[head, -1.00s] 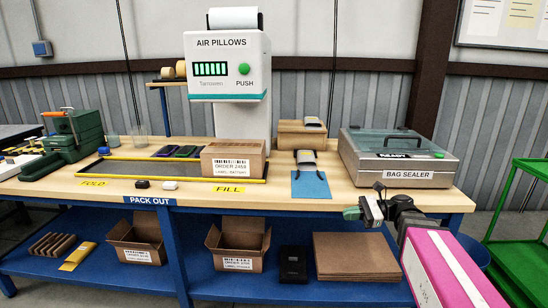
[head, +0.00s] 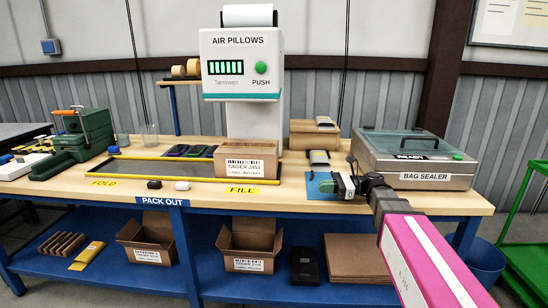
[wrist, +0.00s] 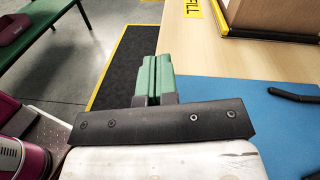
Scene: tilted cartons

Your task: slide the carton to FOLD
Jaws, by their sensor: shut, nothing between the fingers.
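The brown carton (head: 246,162), marked ORDER 2453, stands at the right end of the yellow-railed track (head: 150,171), by the yellow FILL label (head: 243,189). The yellow FOLD label (head: 102,183) is at the track's left end. My gripper (head: 335,182) is at the front right of the table, to the right of the carton and apart from it. In the wrist view, my green fingers (wrist: 154,75) are shut together with nothing between them. Part of the carton (wrist: 270,14) shows at the top right there.
A blue mat (head: 317,187) lies under my gripper, with a bag sealer (head: 415,172) to the right. Dark phone-like items (head: 190,151) lie behind the track, left of the carton. Small black and white items sit in front of it. The track left of the carton looks clear.

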